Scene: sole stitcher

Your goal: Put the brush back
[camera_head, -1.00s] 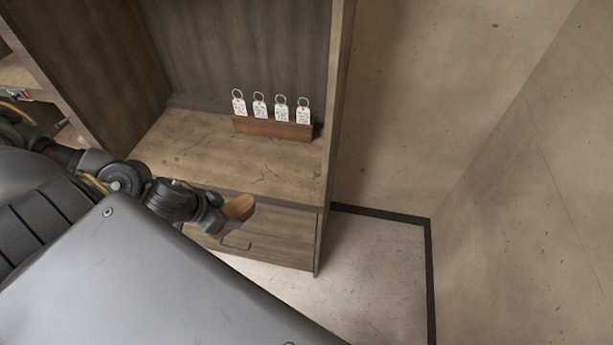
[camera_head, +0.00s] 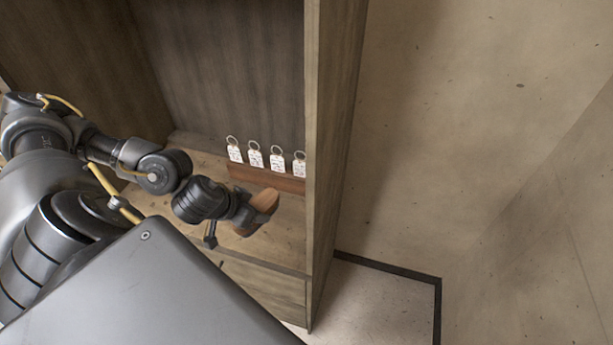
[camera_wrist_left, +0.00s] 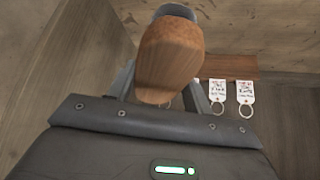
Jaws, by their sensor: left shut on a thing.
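My left gripper (camera_head: 252,209) is shut on the brush, whose wooden body (camera_head: 264,201) shows at the fingertips. It holds the brush above the shelf board (camera_head: 284,241), inside the cabinet opening and in front of the tag holder. In the left wrist view the brush (camera_wrist_left: 170,58) fills the upper middle, with a brown rounded body and a dark grey part at its top. The gripper fingers show on both sides of it. My right gripper is not in view.
A wooden block (camera_head: 268,179) with several white key tags (camera_head: 256,156) stands toward the back of the shelf. The cabinet's right side panel (camera_head: 328,150) is close to the brush. A drawer front (camera_head: 262,290) lies below the shelf.

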